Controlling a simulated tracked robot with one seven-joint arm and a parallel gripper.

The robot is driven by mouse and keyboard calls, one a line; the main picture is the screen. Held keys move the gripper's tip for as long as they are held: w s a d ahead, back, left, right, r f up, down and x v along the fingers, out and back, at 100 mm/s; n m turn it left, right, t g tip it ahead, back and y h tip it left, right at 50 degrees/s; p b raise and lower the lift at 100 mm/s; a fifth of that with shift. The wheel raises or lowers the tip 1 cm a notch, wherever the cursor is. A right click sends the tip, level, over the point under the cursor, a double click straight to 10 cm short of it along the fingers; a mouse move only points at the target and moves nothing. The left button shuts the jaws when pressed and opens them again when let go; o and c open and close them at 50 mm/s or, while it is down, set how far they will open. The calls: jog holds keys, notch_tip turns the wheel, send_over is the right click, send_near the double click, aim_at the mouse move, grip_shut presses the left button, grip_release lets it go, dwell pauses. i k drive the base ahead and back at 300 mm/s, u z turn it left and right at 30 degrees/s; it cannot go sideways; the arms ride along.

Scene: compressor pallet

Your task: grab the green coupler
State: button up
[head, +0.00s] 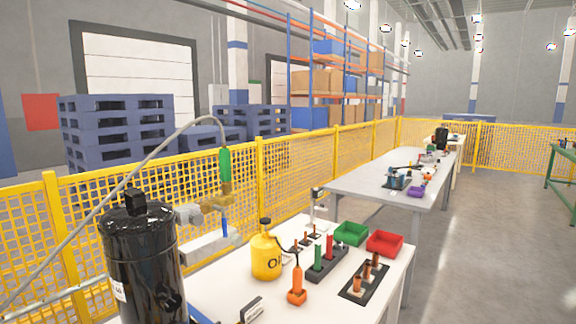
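The green coupler (225,164) is upright in the head view, left of centre. A grey hose (150,160) arches up from the lower left and comes down to its top. Its lower end meets a brass fitting (222,196) with a blue lever (225,229) below it. A grey pipe piece (188,215) joins the brass fitting from the left, beside the black tank (145,262). I cannot tell whether the coupler is locked onto the fitting. My gripper is not in view.
A white table (225,292) holds a yellow oil can (266,256), an orange bottle (297,287), a dark tool rack (327,263), a green bin (351,234) and a red bin (385,243). Yellow mesh fencing (290,170) runs behind. Open floor lies at the right.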

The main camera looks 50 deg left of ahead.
aim_at(224, 156)
jog(key=z, duration=0.1)
jog(key=i, duration=1)
jog(key=u, duration=3)
jog(key=i, duration=1.05)
jog(key=z, duration=0.1)
jog(key=k, duration=0.8)
jog(key=u, duration=0.05)
